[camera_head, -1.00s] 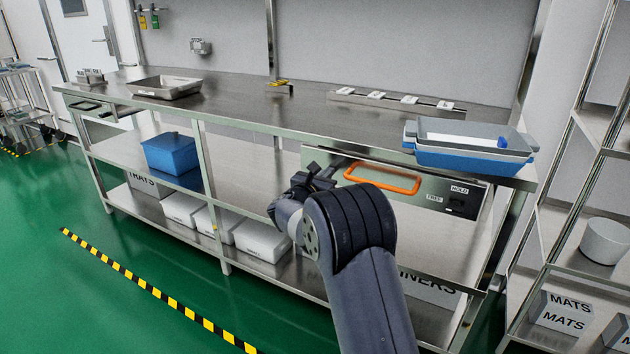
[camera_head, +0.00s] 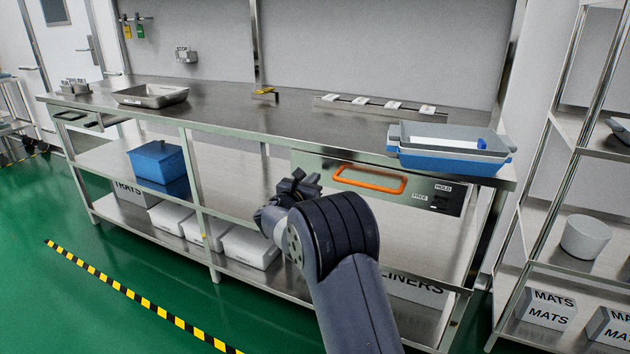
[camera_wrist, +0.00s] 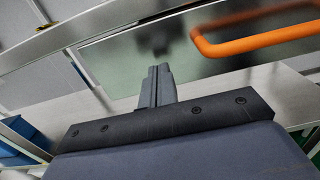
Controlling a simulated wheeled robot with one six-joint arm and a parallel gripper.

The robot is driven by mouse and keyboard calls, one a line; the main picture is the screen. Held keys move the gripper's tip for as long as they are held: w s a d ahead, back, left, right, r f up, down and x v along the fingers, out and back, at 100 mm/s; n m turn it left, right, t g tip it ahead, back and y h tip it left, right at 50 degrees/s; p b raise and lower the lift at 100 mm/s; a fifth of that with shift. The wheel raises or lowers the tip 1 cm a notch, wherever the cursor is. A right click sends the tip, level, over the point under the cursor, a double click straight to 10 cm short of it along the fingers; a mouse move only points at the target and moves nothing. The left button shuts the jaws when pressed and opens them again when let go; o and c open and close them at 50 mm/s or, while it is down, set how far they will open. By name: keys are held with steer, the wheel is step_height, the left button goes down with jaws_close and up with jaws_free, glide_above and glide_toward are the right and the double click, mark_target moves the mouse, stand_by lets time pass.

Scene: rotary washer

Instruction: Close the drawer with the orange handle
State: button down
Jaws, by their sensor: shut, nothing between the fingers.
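The drawer (camera_head: 318,172) has a wide metal front under the right part of the bench top. Its orange handle (camera_head: 370,188) is a bar along the front. Dark marks labelled HOLD and FREE sit to the handle's right. The front looks near the bench edge; I cannot tell how far out it is. My gripper (camera_head: 308,181) is just left of the handle in the head view. In the wrist view my shut, empty fingers (camera_wrist: 158,75) point at the drawer front left of the handle (camera_wrist: 255,40), with a blurred reflection beyond them. Contact with the front cannot be told.
Blue and grey trays (camera_head: 450,160) stand on the bench's right end, above the drawer. A metal tray (camera_head: 150,96) is at the left. A blue bin (camera_head: 158,163) and white boxes sit on lower shelves. A rack (camera_head: 560,190) stands at right. Green floor is clear at front left.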

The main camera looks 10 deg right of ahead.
steer(key=p+v, duration=0.1)
steer(key=v, duration=1)
steer(key=shift+a+p, duration=0.2)
steer(key=shift+p, duration=0.1)
steer(key=shift+f, duration=0.15)
steer(key=b+x, duration=0.1)
steer(key=x, duration=1.2)
steer(key=shift+w+d, duration=0.1)
steer(key=shift+d, duration=0.15)
steer(key=shift+w+d, duration=0.15)
steer(key=shift+w, duration=0.05)
